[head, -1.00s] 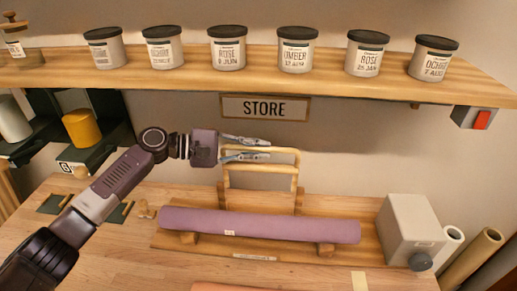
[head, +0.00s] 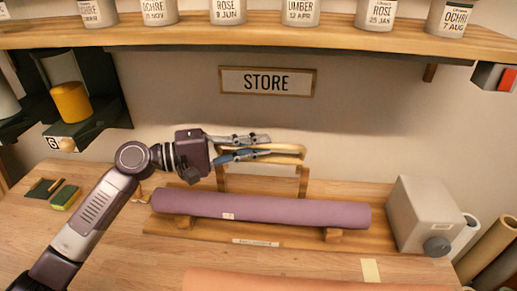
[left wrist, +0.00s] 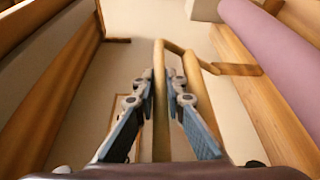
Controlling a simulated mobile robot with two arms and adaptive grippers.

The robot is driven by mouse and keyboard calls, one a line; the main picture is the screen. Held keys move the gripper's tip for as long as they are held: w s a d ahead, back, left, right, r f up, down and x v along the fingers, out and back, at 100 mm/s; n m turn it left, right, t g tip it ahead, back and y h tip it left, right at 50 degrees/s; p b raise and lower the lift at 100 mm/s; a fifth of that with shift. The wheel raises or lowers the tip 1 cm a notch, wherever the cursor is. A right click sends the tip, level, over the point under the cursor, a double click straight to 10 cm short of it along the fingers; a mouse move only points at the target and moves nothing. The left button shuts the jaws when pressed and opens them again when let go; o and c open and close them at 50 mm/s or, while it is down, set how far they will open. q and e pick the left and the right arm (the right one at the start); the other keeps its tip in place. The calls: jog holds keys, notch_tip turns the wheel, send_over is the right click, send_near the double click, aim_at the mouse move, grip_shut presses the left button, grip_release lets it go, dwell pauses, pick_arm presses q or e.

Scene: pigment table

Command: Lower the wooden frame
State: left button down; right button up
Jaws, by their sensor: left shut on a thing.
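The wooden frame (head: 294,149) is a light tan bar frame standing behind the purple roll, below the STORE sign, tilted forward. My left gripper (head: 263,146) reaches in from the left and is shut on its bar. In the left wrist view, the frame (left wrist: 160,115) has a bar running between the two fingers of my left gripper (left wrist: 161,86). The fingers hide part of the bar in the head view. My right gripper is not in view.
The purple roll (head: 265,208) lies on a wooden board (head: 380,238) in front of the frame. A grey box (head: 425,210) with a knob stands at right. Above is a shelf (head: 300,40) with several jars. An orange sheet (head: 300,282) lies at the front edge.

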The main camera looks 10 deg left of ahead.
pick_arm(q)
jog(key=s+f+m+b, duration=0.1)
jog(key=s+b, duration=0.1)
jog(key=b, duration=0.1)
jog(key=shift+f+m+h, duration=0.15)
jog(key=shift+m+h, duration=0.15)
jog(key=c, duration=2)
grip_release()
jog(key=shift+o, duration=0.2)
jog(key=v, duration=1.2)
jog(key=shift+s+a, duration=0.1)
jog(key=shift+a, duration=0.05)
